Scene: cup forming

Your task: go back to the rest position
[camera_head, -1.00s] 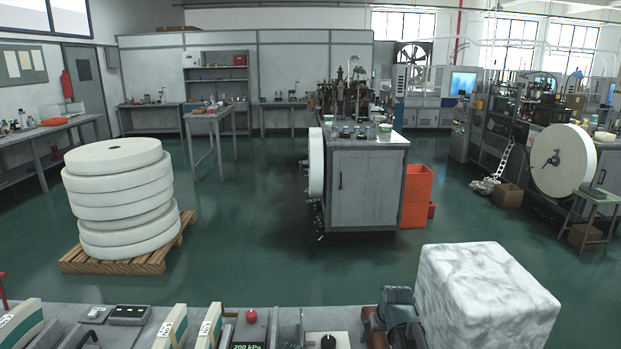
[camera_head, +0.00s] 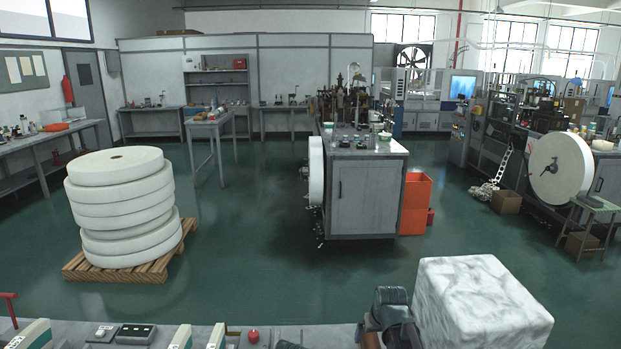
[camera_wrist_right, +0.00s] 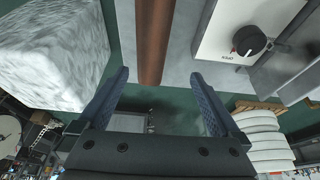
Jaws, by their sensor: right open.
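My right gripper (camera_head: 390,312) shows at the bottom of the head view as a dark shape beside the white marbled block (camera_head: 480,300). In the right wrist view the gripper (camera_wrist_right: 158,76) has its two blue-grey fingers wide apart, with nothing held between them. A brown bar (camera_wrist_right: 154,40) shows beyond the fingertips; I cannot tell how far off it is. The marbled block also shows at the upper left of the wrist view (camera_wrist_right: 55,55). My left gripper is not in view.
A grey bench (camera_head: 300,335) with controls, including a red button (camera_head: 253,336), runs along the bottom. A knobbed panel (camera_wrist_right: 225,30) shows in the wrist view. Beyond lie open green floor, a stack of white rolls (camera_head: 122,205) on a pallet and a grey cabinet (camera_head: 365,195).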

